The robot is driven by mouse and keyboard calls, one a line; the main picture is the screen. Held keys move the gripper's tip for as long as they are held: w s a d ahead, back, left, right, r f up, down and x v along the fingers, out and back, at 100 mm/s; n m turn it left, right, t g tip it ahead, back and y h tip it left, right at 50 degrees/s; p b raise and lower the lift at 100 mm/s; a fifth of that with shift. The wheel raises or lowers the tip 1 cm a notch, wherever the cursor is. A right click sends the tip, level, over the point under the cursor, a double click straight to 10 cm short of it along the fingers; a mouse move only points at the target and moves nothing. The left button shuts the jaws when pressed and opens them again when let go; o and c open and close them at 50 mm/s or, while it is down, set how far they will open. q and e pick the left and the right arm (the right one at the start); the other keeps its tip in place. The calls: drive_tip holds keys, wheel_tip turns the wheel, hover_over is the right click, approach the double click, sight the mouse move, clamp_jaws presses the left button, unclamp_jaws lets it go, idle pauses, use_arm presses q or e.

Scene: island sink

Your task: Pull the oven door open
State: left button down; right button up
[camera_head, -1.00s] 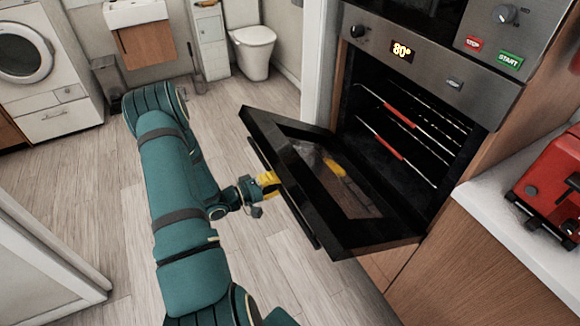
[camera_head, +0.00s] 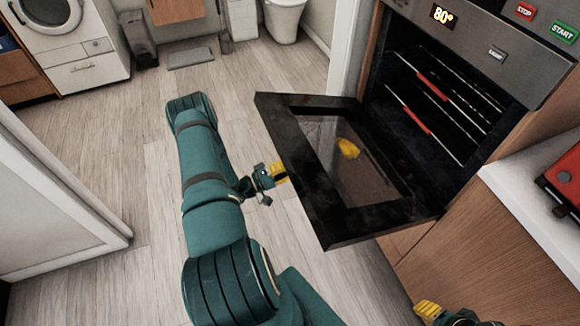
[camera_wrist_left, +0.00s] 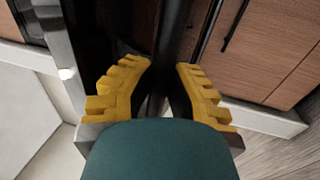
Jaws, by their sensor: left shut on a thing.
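The oven (camera_head: 440,110) is at the upper right in the head view, with its cavity exposed. Its black door (camera_head: 350,228) with a glass window hangs partly open, tilted down and outward. My left gripper (camera_head: 279,173) is at the door's outer edge, with its yellow fingers partly hidden by the door. In the left wrist view, the yellow fingers of my left gripper (camera_wrist_left: 163,78) are on either side of the dark handle bar (camera_wrist_left: 173,38), shut on it. My right gripper (camera_head: 428,309) is partly visible at the bottom edge, away from the door; its opening is unclear.
Racks with red edges (camera_head: 417,122) are inside the oven. A white counter (camera_head: 530,190) with a red appliance (camera_head: 566,180) stands at right. A white wall end (camera_head: 50,190) stands at left. Wood floor (camera_head: 130,270) is clear between them.

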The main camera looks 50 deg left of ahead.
use_arm(q)
drive_tip(key=shift+s+a, duration=0.15)
drive_tip(key=shift+a, duration=0.1)
drive_tip(key=c, duration=0.9)
unclamp_jaws()
drive_tip(key=shift+s, duration=0.1)
